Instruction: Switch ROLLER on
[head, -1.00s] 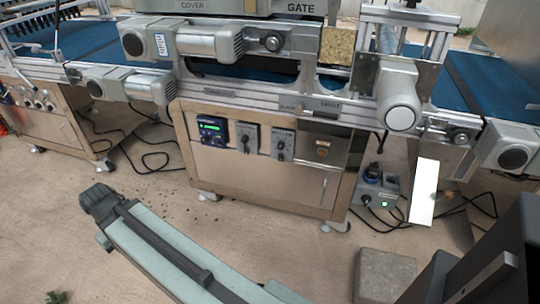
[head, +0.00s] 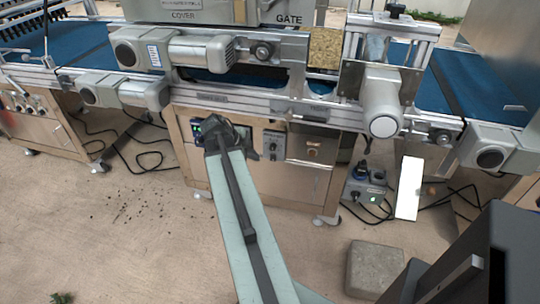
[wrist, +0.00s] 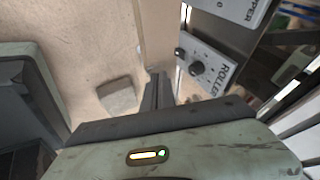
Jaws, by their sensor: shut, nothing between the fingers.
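I cannot tell the knob's setting. The same panel (head: 274,145) shows in the head view, just right of my arm's end. My gripper (wrist: 158,78) is shut and empty, with its dark fingers to the left of the panel in the wrist view and apart from the knob in the picture. In the head view, my dark arm end (head: 228,132) covers the neighbouring panel and part of the green-lit controller.
The neighbouring panel (wrist: 235,8), its label ending in "PPER", lies beyond the ROLLER panel in the wrist view. A motor (head: 383,115) juts out from the machine above right. A grey block (head: 374,268) and a power box (head: 365,185) with cables are on the floor.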

